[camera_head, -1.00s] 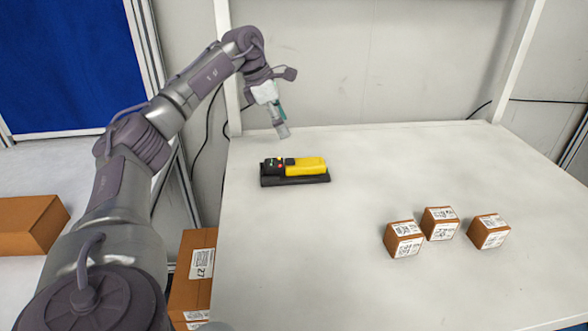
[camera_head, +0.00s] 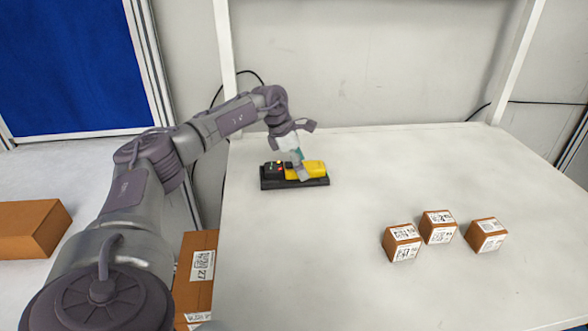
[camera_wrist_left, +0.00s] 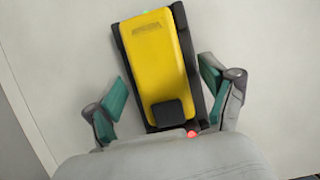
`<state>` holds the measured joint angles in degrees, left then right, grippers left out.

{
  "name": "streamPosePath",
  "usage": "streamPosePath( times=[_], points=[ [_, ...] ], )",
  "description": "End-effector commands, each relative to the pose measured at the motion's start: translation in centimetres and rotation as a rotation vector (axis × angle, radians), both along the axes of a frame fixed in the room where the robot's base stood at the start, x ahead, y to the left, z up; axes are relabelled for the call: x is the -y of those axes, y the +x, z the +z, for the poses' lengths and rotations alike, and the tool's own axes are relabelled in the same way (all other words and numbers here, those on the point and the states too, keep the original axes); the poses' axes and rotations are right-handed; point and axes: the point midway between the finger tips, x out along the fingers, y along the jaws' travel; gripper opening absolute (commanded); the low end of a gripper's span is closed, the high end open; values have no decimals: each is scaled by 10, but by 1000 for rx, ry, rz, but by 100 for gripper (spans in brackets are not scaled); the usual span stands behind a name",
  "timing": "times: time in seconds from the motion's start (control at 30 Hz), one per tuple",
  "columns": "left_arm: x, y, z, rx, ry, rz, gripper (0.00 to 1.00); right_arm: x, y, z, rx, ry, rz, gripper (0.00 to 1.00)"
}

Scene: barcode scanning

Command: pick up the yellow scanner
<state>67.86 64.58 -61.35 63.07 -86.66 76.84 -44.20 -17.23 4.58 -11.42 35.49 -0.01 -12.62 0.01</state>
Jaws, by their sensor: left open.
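The yellow scanner (camera_head: 316,166), with a black head end, lies in a black holder (camera_head: 311,183) on the white table's left part. In the left wrist view the scanner (camera_wrist_left: 158,62) lies lengthwise in its holder (camera_wrist_left: 190,70), and a red light shows at its near end. My left gripper (camera_head: 301,174) is right at the scanner in the head view and partly covers it. In the left wrist view my left gripper (camera_wrist_left: 163,92) is open, one green-padded finger on each side of the scanner and holder, with gaps visible. My right gripper is not in view.
Three small labelled brown boxes (camera_head: 402,243) (camera_head: 438,227) (camera_head: 486,236) stand on the right of the white table (camera_head: 330,270). A brown carton (camera_head: 197,270) stands by its left edge. Another brown box (camera_head: 30,228) is at far left. The table's middle is clear.

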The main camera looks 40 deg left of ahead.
Motion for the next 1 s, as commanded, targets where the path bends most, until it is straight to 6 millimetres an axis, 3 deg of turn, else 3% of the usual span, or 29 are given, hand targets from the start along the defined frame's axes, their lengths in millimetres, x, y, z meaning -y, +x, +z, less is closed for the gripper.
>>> streamPosePath(
  times=[0.17, 0.6, 1.0],
  points=[
    [0, 0, 0, 0, 0, 0, 82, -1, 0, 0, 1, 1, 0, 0],
    [0, 0, 0, 0, 0, 0, 8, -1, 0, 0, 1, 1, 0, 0],
    [0, 1, 9, 5, -1, 0, 8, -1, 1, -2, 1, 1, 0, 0]
  ],
)
